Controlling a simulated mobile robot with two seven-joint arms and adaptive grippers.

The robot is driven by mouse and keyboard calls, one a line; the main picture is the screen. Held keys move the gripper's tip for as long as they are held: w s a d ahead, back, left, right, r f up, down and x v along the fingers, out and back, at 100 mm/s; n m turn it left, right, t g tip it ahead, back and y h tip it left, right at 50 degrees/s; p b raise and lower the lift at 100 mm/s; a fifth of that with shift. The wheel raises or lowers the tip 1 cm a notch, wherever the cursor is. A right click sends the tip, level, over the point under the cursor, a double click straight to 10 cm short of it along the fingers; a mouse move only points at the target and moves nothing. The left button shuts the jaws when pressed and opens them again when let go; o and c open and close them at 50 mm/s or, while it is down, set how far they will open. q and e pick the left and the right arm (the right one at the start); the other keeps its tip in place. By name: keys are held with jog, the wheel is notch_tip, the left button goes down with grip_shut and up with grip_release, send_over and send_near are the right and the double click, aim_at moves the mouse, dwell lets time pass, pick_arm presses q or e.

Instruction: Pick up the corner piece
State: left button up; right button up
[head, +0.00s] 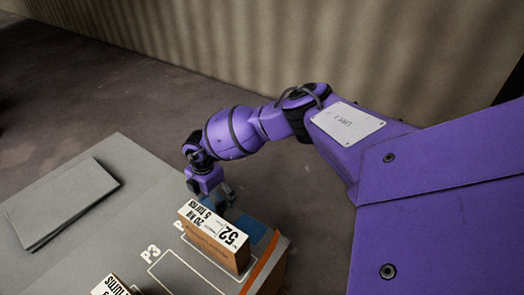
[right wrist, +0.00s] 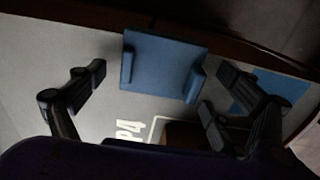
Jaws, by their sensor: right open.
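A blue piece with a raised flange along each of two sides, which looks like the corner piece (right wrist: 160,66), lies on the grey table top in the right wrist view. My right gripper (right wrist: 158,88) is open, its dark fingers spread to the left and right of the piece with gaps on both sides. Nothing is between the fingers in their grip. In the head view my right gripper (head: 222,196) is low over the table's far edge, just behind a carton. I cannot make out the piece clearly there. My left gripper is not in view.
A brown carton with a white label (head: 215,237) stands close in front of the right gripper. Another carton (head: 110,287) is at the bottom edge. A grey flat panel (head: 60,203) lies on the table's left. A blue patch (right wrist: 262,94) marks the table near its edge.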

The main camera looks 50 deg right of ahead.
jog(key=shift+c, duration=0.3)
jog(key=shift+r, duration=0.1)
jog(key=c, duration=1.1)
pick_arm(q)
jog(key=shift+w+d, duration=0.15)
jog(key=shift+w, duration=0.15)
pick_arm(e)
jog(key=shift+c, duration=0.5)
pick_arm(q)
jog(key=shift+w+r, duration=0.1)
pick_arm(e)
jog(key=shift+r, duration=0.1)
pick_arm(q)
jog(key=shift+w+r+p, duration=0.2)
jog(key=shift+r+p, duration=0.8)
jog(key=shift+p, duration=0.25)
pick_arm(e)
notch_tip(320, 180, up, 10)
